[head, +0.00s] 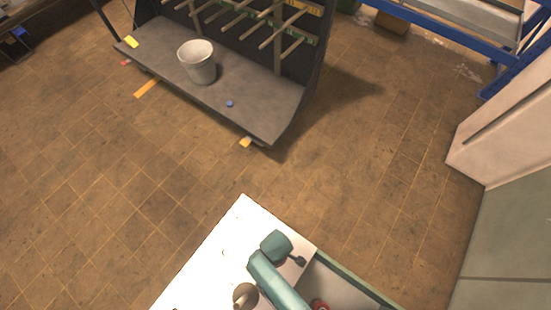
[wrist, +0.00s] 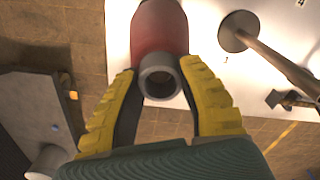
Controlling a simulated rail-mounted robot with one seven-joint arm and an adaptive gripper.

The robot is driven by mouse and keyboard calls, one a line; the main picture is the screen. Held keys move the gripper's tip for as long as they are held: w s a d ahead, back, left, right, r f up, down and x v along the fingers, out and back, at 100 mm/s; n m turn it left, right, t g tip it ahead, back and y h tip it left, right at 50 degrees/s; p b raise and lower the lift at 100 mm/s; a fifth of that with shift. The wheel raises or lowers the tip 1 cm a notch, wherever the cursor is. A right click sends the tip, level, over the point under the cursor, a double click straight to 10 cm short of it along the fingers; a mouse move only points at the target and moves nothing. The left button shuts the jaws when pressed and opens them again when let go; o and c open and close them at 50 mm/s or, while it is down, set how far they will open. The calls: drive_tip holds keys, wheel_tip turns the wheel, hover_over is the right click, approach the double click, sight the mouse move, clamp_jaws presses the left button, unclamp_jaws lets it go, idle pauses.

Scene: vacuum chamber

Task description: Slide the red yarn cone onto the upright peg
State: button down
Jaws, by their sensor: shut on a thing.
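In the wrist view my gripper (wrist: 158,78) has its two yellow-padded fingers shut on the red yarn cone (wrist: 160,35), around its grey hollow end. The cone's red body extends away from the fingers toward the top of the picture, over the white tabletop's edge. A brownish peg (wrist: 275,60) rises from a round base (wrist: 238,32) on the white top, to the right of the cone and apart from it. In the head view my teal arm covers part of the tabletop, and I cannot make out the gripper there.
The white tabletop (head: 215,255) has a small dark fixture (wrist: 290,98) near the peg. A grey rack (head: 255,105) with rows of pegs stands beyond, holding a pale bucket (head: 198,62). Open tiled floor lies between. A pale cabinet (head: 500,130) stands at the right.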

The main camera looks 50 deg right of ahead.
drive_tip(key=shift+w+f+b, duration=0.1)
drive_tip(key=shift+f+b, duration=0.75)
drive_tip(key=shift+f, duration=0.4)
drive_tip(key=shift+f+b, duration=1.85)
drive_tip(key=shift+f, duration=0.65)
drive_tip(key=shift+f+b, duration=0.5)
drive_tip(key=shift+f, duration=0.2)
drive_tip(key=c, duration=0.7)
unclamp_jaws()
drive_tip(key=shift+r, duration=0.1)
wheel_tip(320, 180, up, 12)
